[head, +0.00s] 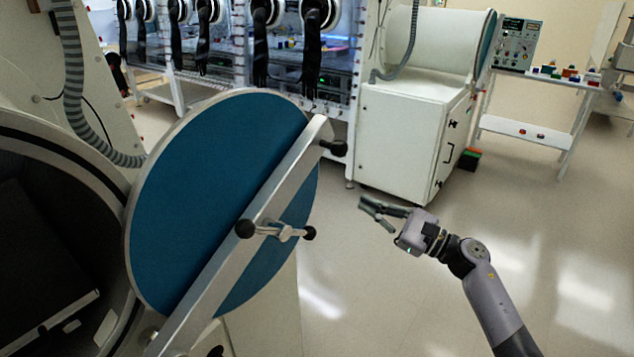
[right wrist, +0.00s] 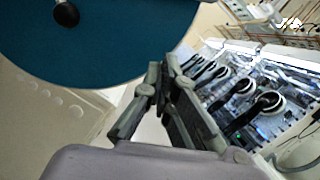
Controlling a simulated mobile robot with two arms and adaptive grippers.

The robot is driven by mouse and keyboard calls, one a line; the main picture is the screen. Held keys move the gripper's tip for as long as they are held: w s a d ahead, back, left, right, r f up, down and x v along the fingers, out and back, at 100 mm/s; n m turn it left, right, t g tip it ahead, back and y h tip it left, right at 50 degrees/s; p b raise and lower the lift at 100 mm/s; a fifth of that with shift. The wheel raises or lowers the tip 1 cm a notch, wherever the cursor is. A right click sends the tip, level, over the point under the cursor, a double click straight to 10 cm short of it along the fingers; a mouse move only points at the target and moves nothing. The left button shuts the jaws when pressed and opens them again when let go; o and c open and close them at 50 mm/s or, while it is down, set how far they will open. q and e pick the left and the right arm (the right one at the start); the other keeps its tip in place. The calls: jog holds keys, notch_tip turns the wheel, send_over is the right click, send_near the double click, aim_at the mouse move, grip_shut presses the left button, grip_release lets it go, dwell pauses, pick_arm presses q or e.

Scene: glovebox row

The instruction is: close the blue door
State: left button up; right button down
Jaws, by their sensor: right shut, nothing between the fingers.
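The blue door (head: 215,190) is a round blue disc with a pale metal bar (head: 255,225) across it. It stands open, swung out from the dark round opening (head: 50,230) at the left. A handle with black knobs (head: 280,231) sits at the middle of the bar. My right gripper (head: 372,212) is right of the door in the head view, apart from it, shut and empty. In the right wrist view the blue door (right wrist: 100,35) fills the upper left, beyond the shut fingers (right wrist: 160,85). My left gripper is not in view.
A white cabinet (head: 405,135) stands behind, with gloveboxes with black gloves (head: 270,50) at the back left. A white table (head: 545,78) is at the far right. A ribbed grey hose (head: 75,90) hangs at the left. The floor (head: 400,300) around my right gripper is clear.

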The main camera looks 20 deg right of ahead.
jog(key=w+a+r+p, duration=0.5)
jog(key=a+r+p, duration=0.1)
jog(key=a+p, duration=0.1)
jog(key=shift+w+a+r+n, duration=0.2)
jog(key=shift+a+n, duration=0.2)
jog(key=shift+a, duration=0.4)
jog(key=shift+w+f, duration=0.1)
